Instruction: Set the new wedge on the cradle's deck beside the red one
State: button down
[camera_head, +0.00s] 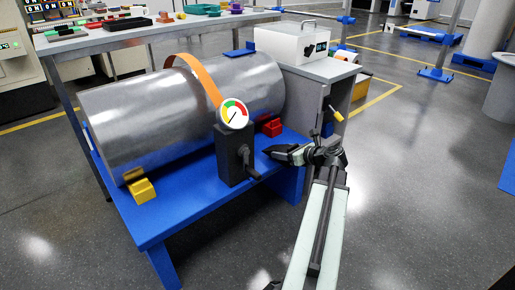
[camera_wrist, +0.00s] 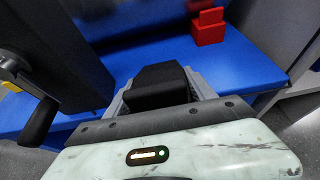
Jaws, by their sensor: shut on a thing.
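The red wedge (camera_head: 269,127) sits on the blue cradle's deck (camera_head: 190,208), by the right part of the metal cylinder. In the wrist view the red wedge (camera_wrist: 209,28) is beyond my gripper, to the upper right. My gripper (camera_head: 288,153) is at the deck's right front edge. It is shut on a black wedge (camera_wrist: 158,82), seen between its grey fingers (camera_wrist: 160,92). Blue deck (camera_wrist: 240,62) shows behind and right of the black wedge. Whether the wedge touches the deck I cannot tell; its underside is hidden.
A dark post with a dial gauge (camera_head: 234,114) and a crank handle (camera_head: 246,160) stands left of my gripper; the handle (camera_wrist: 39,122) is close in the wrist view. The metal cylinder (camera_head: 150,110) lies behind. A yellow wedge (camera_head: 142,190) is at left. A grey cabinet (camera_head: 312,92) stands right.

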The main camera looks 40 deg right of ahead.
send_over(259, 150)
jog(key=shift+w+d, duration=0.1)
jog(key=shift+d, duration=0.05)
notch_tip(259, 150, down, 4)
jog(key=b, duration=0.4)
jog(key=shift+r, duration=0.25)
jog(key=shift+f, duration=0.2)
jog(key=shift+c, duration=1.6)
grip_release()
jog(key=shift+r, duration=0.1)
jog(key=shift+r, duration=0.1)
